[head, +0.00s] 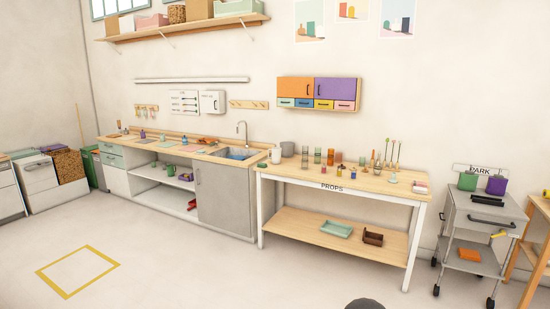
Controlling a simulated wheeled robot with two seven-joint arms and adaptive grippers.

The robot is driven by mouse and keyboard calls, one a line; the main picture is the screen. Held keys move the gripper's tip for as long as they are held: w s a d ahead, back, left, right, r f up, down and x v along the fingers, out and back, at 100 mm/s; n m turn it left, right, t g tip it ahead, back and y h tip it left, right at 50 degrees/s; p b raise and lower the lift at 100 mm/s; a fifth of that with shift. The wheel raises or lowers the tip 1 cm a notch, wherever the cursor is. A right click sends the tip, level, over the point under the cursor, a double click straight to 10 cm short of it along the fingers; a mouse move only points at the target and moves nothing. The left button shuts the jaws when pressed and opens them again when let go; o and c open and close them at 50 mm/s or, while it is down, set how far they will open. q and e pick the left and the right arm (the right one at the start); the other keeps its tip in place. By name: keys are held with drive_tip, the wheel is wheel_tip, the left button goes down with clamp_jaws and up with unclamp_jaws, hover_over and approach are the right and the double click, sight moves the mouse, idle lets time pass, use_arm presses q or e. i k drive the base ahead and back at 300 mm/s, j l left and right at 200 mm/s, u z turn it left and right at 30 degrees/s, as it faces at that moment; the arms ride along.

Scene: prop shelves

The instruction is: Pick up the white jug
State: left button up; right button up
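A white jug (276,156) stands upright at the left end of the wooden props table (330,188). It is small in the head view, and its handle is hard to make out. A grey rounded vessel (288,148) stands just behind and to the right of it. Neither of my grippers shows in the head view. The jug stands free, with nothing holding it.
Several small bottles and cups stand along the props table to the right of the jug. A sink counter (180,142) adjoins on the left. A grey trolley (478,215) stands on the right. The floor in front is clear, with a yellow square (78,270) marked on it.

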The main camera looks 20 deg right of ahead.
sight(276, 152)
drive_tip(key=z, duration=0.3)
drive_tip(key=i, duration=4.05)
drive_tip(key=l+z, duration=0.05)
drive_tip(key=l, duration=0.1)
